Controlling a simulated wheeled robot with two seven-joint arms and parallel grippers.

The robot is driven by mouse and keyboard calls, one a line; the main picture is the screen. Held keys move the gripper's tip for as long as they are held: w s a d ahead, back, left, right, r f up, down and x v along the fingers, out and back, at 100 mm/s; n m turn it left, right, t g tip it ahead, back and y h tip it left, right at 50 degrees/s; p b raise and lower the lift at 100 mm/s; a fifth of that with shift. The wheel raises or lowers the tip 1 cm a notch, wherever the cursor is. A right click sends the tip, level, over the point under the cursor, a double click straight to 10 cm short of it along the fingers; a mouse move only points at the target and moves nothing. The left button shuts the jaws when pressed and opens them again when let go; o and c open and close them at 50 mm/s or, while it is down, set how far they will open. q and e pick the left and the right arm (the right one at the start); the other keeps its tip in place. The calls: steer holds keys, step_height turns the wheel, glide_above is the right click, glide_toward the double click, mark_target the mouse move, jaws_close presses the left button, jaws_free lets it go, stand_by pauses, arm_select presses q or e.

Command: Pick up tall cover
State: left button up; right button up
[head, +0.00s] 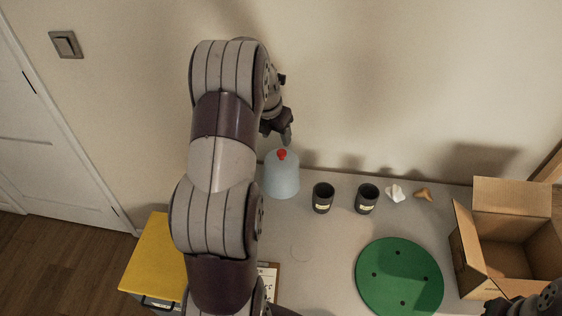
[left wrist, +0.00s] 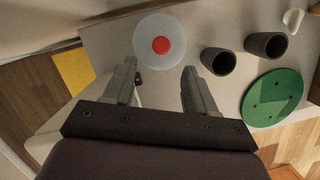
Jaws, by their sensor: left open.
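The tall cover (head: 282,185) is a pale blue-grey dome with a red knob on top. It stands upright on the table near the wall in the head view. In the left wrist view the cover (left wrist: 146,38) appears from above as a pale disc with the red knob in its middle, just beyond the fingertips. My left gripper (head: 286,137) is above the cover and apart from it. Its fingers (left wrist: 159,70) are open with nothing between them. My right gripper (head: 512,306) shows only partly at the bottom right corner; its jaws cannot be made out.
Two dark cups (head: 323,197) (head: 367,198) with labels stand right of the cover. A white piece (head: 395,193) and a brown piece (head: 423,194) lie beyond them. A green round disc (head: 400,285) and an open cardboard box (head: 484,262) are at the right. A yellow-topped box (head: 157,258) is left.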

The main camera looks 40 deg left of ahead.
mark_target(281, 153)
arm_select(q)
steer(key=p+x, duration=0.1)
steer(key=x, duration=0.8)
steer(key=shift+s+d+f, duration=0.1)
steer(key=shift+s+d, duration=0.05)
steer(key=shift+s, duration=0.05)
jaws_close()
